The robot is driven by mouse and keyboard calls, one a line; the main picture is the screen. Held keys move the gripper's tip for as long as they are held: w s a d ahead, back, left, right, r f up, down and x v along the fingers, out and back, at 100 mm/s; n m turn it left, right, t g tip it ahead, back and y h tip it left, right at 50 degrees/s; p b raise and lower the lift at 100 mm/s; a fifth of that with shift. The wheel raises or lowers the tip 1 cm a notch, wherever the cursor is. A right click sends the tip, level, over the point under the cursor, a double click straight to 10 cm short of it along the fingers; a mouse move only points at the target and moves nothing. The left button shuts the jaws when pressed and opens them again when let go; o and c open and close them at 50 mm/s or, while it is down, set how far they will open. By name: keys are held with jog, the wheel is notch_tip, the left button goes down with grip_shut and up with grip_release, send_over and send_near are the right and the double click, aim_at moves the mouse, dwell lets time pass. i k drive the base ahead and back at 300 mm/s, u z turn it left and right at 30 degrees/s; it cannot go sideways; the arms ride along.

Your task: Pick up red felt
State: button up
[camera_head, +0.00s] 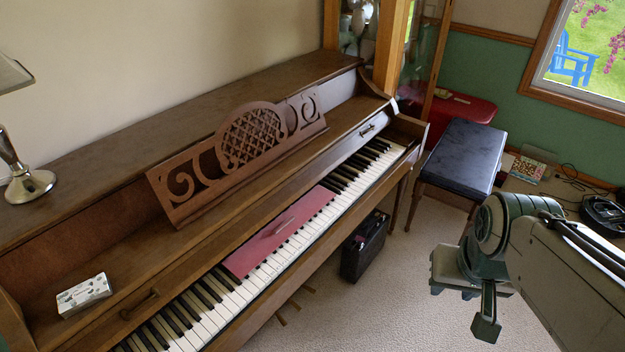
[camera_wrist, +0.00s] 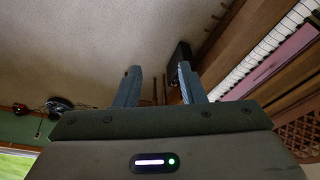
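The red felt (camera_head: 279,231) is a flat pinkish-red strip lying along the piano keys (camera_head: 210,307), over the middle of the keyboard. Part of it also shows in the wrist view (camera_wrist: 285,53) at the upper right, beside the white keys. My gripper (camera_head: 487,312) hangs over the floor to the right of the piano, well apart from the felt. In the wrist view its two fingers (camera_wrist: 160,88) stand apart with nothing between them, so it is open and empty.
The upright piano (camera_head: 110,130) has a carved music stand (camera_head: 245,145) above the keys. A small patterned box (camera_head: 84,295) and a lamp (camera_head: 28,185) sit on it at left. A black bag (camera_head: 364,246) stands below the keyboard. A dark bench (camera_head: 464,155) stands beyond. Carpet between is clear.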

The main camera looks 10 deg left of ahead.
aim_at(249, 256)
jog(key=u, duration=0.4)
jog(key=i, duration=1.05)
jog(key=u, duration=0.55)
